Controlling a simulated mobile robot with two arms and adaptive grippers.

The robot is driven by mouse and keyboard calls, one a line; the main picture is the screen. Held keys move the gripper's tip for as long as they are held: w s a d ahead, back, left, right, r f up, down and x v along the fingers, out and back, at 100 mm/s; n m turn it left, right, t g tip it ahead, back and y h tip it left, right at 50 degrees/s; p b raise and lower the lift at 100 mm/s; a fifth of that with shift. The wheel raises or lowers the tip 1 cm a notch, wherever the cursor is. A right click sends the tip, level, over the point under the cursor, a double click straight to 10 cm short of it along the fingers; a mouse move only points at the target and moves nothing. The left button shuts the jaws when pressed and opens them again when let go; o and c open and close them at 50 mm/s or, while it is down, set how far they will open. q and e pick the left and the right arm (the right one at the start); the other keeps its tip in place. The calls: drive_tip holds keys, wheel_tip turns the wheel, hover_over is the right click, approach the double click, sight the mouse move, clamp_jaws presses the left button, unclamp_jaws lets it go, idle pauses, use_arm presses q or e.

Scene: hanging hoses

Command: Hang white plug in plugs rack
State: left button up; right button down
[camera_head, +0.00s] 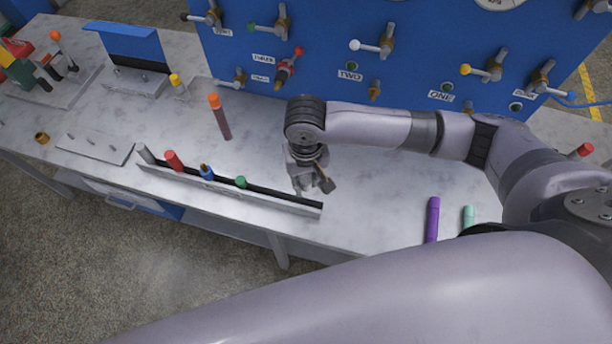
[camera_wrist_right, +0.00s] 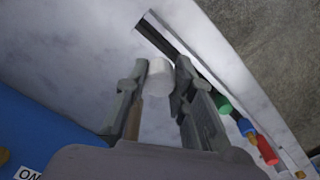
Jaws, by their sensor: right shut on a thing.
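The plugs rack (camera_head: 270,203) is a long narrow metal channel along the table's front edge. A red plug (camera_head: 173,160), a blue plug (camera_head: 206,172) and a green plug (camera_head: 240,182) stand in it, and its right end is empty. My right gripper (camera_head: 312,185) is above the table near that right end. In the right wrist view, the right gripper (camera_wrist_right: 163,72) is shut on the white plug (camera_wrist_right: 159,76), and the rack (camera_wrist_right: 215,50) runs beside it to the right. I cannot make out the white plug clearly in the head view. My left gripper is not in view.
A purple plug (camera_head: 433,219) and a mint plug (camera_head: 468,216) are at the front right. The blue panel (camera_head: 320,60) with valves stands at the back. The tabletop between panel and rack is mostly clear.

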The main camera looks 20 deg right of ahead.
sight(306, 191)
drive_tip(key=shift+s+r+p, duration=0.1)
drive_tip(key=shift+r+p, duration=0.1)
drive_tip(key=shift+p, duration=0.15)
wheel_tip(306, 191, down, 4)
drive_tip(key=shift+f+b, duration=0.15)
drive_tip(key=shift+b, duration=0.75)
drive_tip(key=shift+f, duration=0.9)
drive_tip(key=shift+p, duration=0.35)
drive_tip(key=shift+p, duration=0.55)
idle(0.4)
